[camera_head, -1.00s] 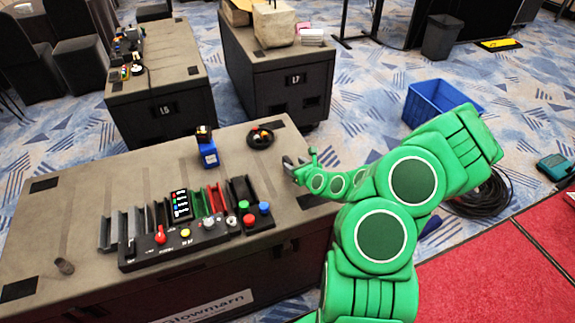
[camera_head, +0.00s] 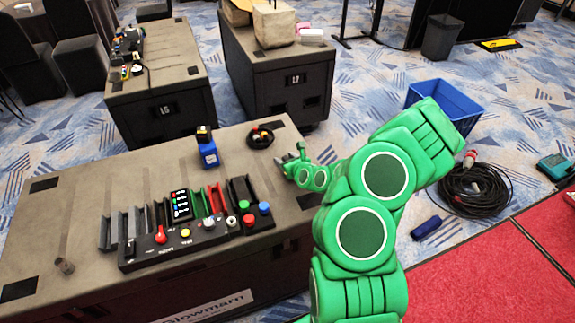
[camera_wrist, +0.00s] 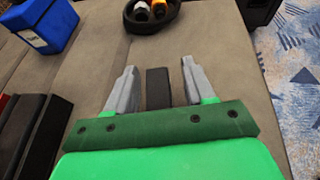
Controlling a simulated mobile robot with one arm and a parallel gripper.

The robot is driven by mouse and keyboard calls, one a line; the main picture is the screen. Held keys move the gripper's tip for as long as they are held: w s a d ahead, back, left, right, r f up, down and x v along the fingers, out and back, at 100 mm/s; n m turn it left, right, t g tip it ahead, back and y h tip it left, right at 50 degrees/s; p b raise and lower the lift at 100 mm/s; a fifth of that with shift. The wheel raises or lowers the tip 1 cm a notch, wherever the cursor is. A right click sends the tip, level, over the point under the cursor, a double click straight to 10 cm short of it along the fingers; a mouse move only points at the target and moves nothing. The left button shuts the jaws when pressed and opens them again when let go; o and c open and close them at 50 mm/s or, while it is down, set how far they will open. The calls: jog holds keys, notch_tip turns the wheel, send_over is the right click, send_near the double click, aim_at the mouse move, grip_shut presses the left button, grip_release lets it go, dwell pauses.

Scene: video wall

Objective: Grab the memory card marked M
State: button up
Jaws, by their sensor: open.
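No memory card with a readable M shows in either view. A blue box (camera_head: 208,153) with a black and yellow top piece stands on the near case (camera_head: 110,185); its blue side also shows at the upper left of the wrist view (camera_wrist: 42,25). A round black dish (camera_head: 260,145) holds small coloured items, too small to read. My gripper (camera_head: 292,162) is right of the dish, above the case's right part. In the wrist view my gripper (camera_wrist: 158,80) is open, with a dark rectangular patch (camera_wrist: 158,88) between its grey fingers; I cannot tell whether it is an object.
A black control panel (camera_head: 180,240) with coloured knobs and upright slots stands at the case's front. Its dark edge shows at the left of the wrist view. Two other cases stand behind. A blue crate (camera_head: 455,95) and coiled cable (camera_head: 475,190) lie on the floor at right.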

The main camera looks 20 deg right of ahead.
jog(key=shift+w+a+f, duration=0.15)
jog(key=shift+w+f, duration=0.05)
jog(key=shift+w, duration=0.25)
jog(key=shift+c, duration=0.4)
grip_shut()
jog(key=shift+r, duration=0.15)
